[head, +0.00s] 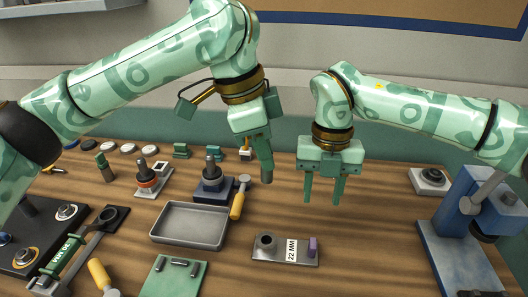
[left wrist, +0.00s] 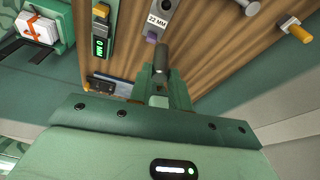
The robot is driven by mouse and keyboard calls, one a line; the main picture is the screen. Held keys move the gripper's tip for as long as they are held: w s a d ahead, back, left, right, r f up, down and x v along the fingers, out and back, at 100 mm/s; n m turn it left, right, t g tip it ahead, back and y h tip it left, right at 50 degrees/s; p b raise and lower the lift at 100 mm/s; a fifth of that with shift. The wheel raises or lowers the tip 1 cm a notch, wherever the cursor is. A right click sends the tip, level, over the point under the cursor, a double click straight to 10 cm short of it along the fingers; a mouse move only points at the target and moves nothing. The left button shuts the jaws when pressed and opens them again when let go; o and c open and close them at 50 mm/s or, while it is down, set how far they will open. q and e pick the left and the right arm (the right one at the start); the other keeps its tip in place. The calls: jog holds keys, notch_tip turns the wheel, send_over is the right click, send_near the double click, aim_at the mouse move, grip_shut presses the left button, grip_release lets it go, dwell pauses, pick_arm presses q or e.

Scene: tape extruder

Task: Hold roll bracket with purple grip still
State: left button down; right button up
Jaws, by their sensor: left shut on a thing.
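The roll bracket (head: 268,257) is a flat grey plate with a round socket at its left end, a "22 MM" label and an upright purple grip (head: 313,246) at its right end. It lies on the wooden table at front centre, and its label end with the purple grip (left wrist: 151,36) shows at the top of the left wrist view. My left gripper (head: 263,150) is shut on a dark grey cylinder (left wrist: 160,62), held above the table, behind the bracket. My right gripper (head: 324,198) is open and empty, above and behind the purple grip, not touching it.
A grey tray (head: 190,244) and a yellow-handled tool (head: 239,201) lie left of the bracket. A green plate (head: 172,282) is at front left. A blue press (head: 458,248) stands at the right. The table between bracket and press is clear.

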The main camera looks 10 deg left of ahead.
pick_arm(q)
jog(key=shift+s+r+p, duration=0.2)
jog(key=shift+r+p, duration=0.55)
jog(key=shift+r, duration=0.4)
jog(key=shift+s+r+p, duration=0.2)
jog(key=shift+r+p, duration=0.55)
jog(key=shift+r, duration=0.4)
pick_arm(e)
notch_tip(320, 180, up, 4)
jog(key=shift+r, duration=0.2)
jog(key=shift+w, duration=0.1)
